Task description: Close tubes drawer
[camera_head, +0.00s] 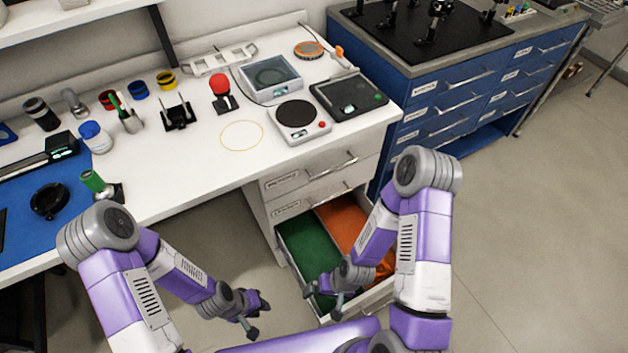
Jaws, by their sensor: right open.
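The open drawer (288,243) is the lowest of the white drawer unit under the bench. It is pulled out and shows a green part and an orange part inside. Its front end is partly hidden by my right arm. My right gripper (323,303) is over the green part near the drawer's front end, with its fingers apart and nothing between them; I cannot tell whether it touches the drawer. My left gripper (258,317) is to the left of the drawer, over the floor, and seems empty with its fingers apart.
Two shut drawers (315,175) with labels and handles are above the open one. The white bench (190,165) carries scales, a red-topped device and small containers. A blue cabinet (450,100) stands to the right. The floor (520,220) at the right is clear.

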